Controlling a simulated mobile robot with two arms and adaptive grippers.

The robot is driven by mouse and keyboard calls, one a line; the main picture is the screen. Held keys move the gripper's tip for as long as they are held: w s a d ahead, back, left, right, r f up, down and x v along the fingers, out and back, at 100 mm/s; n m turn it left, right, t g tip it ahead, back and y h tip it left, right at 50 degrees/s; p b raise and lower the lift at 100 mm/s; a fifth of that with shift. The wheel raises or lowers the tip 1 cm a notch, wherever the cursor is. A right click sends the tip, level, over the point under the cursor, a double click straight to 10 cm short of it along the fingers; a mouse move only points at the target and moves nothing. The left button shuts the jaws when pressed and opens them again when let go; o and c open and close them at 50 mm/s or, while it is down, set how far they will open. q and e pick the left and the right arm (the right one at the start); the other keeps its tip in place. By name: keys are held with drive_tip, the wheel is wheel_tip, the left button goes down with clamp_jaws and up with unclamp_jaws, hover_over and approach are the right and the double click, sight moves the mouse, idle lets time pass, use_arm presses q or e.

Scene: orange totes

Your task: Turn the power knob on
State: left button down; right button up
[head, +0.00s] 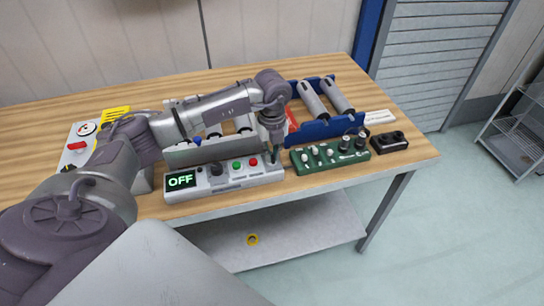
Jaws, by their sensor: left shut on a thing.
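A grey control panel (240,177) lies along the front of the wooden table. Its display (180,181) reads OFF in green. A dark knob (216,169) stands on the panel to the right of the display, with a green button (237,164) and a red button (253,162) further right. My left gripper (274,158) points down at the right end of the panel, beyond the red button. It is shut on a small dark part there, mostly hidden by the fingers, so I cannot tell which control it is. My right gripper is out of view.
A green board (330,153) with several knobs and switches sits just right of the panel, then a black box (389,142). A blue rack (318,131) with grey cylinders stands behind. A red and white switch box (76,155) is at the left. My left arm crosses above the table.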

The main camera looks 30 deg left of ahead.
use_arm(q)
drive_tip(key=m+b, duration=0.3)
drive_tip(key=m, duration=0.2)
drive_tip(key=shift+m, duration=0.3)
drive_tip(key=shift+r+m+b, duration=0.1)
drive_tip(key=shift+m+b, duration=0.8)
drive_tip(key=shift+m, duration=1)
drive_tip(key=c, duration=1.2)
unclamp_jaws()
wheel_tip(320, 180, up, 12)
